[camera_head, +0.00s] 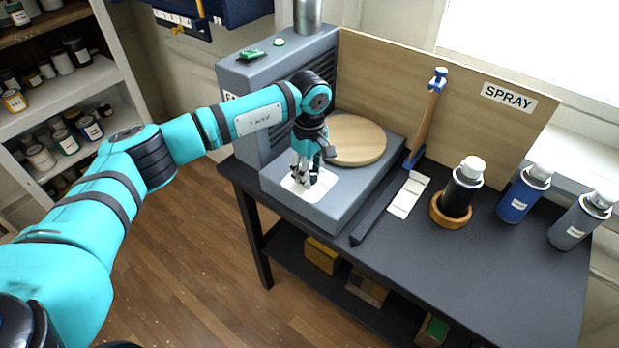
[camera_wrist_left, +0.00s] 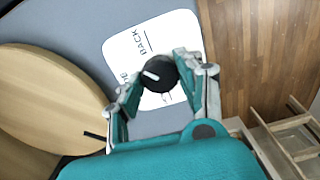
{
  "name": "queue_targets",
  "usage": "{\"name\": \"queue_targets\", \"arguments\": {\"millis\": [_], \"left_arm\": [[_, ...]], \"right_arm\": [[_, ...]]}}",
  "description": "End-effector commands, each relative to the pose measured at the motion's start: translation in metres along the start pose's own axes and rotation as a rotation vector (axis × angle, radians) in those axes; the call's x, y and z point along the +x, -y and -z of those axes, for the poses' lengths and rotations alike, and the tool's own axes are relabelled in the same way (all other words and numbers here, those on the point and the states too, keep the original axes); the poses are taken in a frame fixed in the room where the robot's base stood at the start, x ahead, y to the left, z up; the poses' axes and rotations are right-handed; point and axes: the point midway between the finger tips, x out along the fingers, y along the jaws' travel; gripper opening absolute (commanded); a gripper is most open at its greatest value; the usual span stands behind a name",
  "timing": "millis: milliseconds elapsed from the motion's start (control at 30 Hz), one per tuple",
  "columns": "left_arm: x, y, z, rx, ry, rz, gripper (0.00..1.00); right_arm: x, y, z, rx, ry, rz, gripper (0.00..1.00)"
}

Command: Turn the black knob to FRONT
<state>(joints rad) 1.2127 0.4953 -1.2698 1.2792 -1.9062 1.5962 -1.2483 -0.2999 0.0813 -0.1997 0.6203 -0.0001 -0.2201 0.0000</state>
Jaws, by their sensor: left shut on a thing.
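The black knob (camera_wrist_left: 156,74) is round with a white pointer mark, and it sits on a white label plate (camera_wrist_left: 120,42) that reads BACK, with other lettering partly hidden. In the left wrist view my left gripper (camera_wrist_left: 160,84) has a finger on each side of the knob and is shut on it. In the head view the left gripper (camera_head: 305,178) comes down from above onto the white plate (camera_head: 322,184) on the grey machine (camera_head: 345,205), and it hides the knob. FRONT cannot be read in either view. My right gripper is not in view.
A round wooden disc (camera_head: 357,141) lies beside the gripper on the machine. A blue-headed tool (camera_head: 428,120) leans on the SPRAY board (camera_head: 508,98). A black can in a wooden ring (camera_head: 450,212), a blue can (camera_head: 522,195) and a grey can (camera_head: 582,220) stand right on the dark table (camera_head: 480,270).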

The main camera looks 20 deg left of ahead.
Motion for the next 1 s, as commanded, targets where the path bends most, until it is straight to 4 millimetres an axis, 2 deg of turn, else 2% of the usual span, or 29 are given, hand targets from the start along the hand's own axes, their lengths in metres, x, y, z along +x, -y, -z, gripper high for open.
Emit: {"name": "queue_targets", "arguments": {"millis": [33,300,1000], "left_arm": [[0.003,-0.001,0.001,-0.043,-0.001,-0.004,0.05],[0.002,-0.001,0.001,-0.300,-0.001,-0.003,0.05],[0.000,-0.001,0.001,-0.966,0.000,-0.005,0.05]], "right_arm": [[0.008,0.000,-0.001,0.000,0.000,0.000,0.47],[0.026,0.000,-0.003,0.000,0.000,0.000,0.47],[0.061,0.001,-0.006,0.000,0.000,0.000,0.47]]}}
